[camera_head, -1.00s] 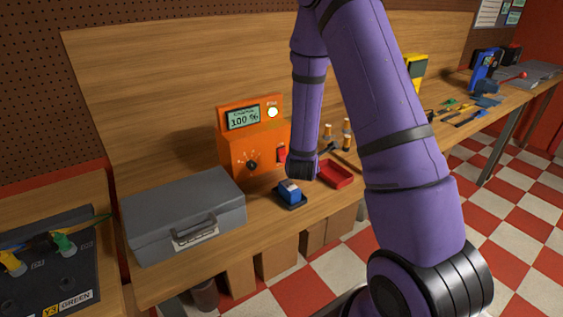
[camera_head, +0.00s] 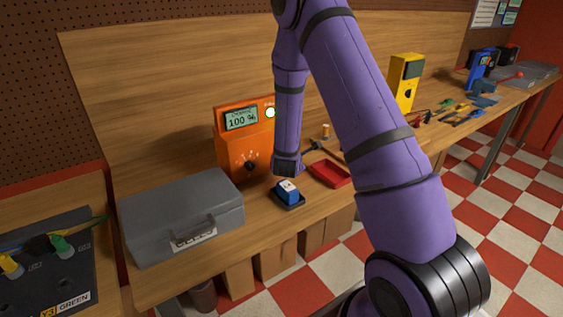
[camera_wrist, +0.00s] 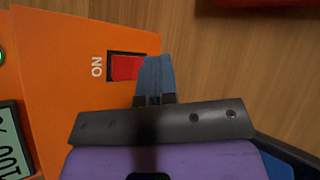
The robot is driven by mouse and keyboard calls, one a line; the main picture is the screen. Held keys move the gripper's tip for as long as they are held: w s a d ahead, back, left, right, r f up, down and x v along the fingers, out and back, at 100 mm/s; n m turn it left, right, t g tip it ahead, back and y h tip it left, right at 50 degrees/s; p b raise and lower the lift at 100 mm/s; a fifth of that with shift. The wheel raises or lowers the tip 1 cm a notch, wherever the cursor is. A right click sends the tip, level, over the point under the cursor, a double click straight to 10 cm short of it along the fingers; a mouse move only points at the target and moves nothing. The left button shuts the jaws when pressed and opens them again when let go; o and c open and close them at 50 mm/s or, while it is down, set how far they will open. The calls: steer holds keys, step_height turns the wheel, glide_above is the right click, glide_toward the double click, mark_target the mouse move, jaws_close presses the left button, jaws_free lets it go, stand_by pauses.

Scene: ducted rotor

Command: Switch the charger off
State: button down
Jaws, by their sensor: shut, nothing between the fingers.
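The orange charger (camera_head: 231,151) stands on the bench against the wooden back panel. Its display (camera_head: 241,118) reads 100 %, and a round light (camera_head: 270,112) beside it is lit. In the wrist view the charger's orange face (camera_wrist: 55,60) shows a red rocker switch (camera_wrist: 126,68) in a black frame, next to the word ON. My gripper (camera_wrist: 157,62) is shut and empty, its blue-grey fingertips right beside the switch; I cannot tell whether they touch it. In the head view my arm hides the switch and the gripper.
A blue battery (camera_head: 288,190) sits in a black cradle in front of the charger. A red tray (camera_head: 329,173) lies to its right and a grey metal case (camera_head: 181,214) to the left. A yellow device (camera_head: 405,82) and tools stand farther right.

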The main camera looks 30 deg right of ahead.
steer(key=shift+w+f, duration=0.25)
steer(key=shift+w, duration=0.25)
steer(key=shift+w+f, duration=0.25)
steer(key=shift+w, duration=0.2)
steer(key=shift+w, duration=0.1)
stand_by(1.4)
steer(key=shift+w+f, duration=0.15)
steer(key=shift+w, duration=0.15)
steer(key=shift+w+f, duration=0.2)
steer(key=shift+w, duration=0.2)
stand_by(0.8)
steer(key=shift+s+r, duration=0.1)
steer(key=shift+s, duration=0.1)
steer(key=shift+s+r, duration=0.3)
steer(key=shift+s, duration=0.3)
steer(key=shift+s, duration=0.1)
steer(key=shift+s+r, duration=0.35)
steer(key=shift+s, duration=0.4)
steer(key=shift+s+r, duration=0.35)
steer(key=shift+s, duration=0.35)
steer(key=shift+s+r, duration=0.35)
steer(key=shift+s, duration=0.4)
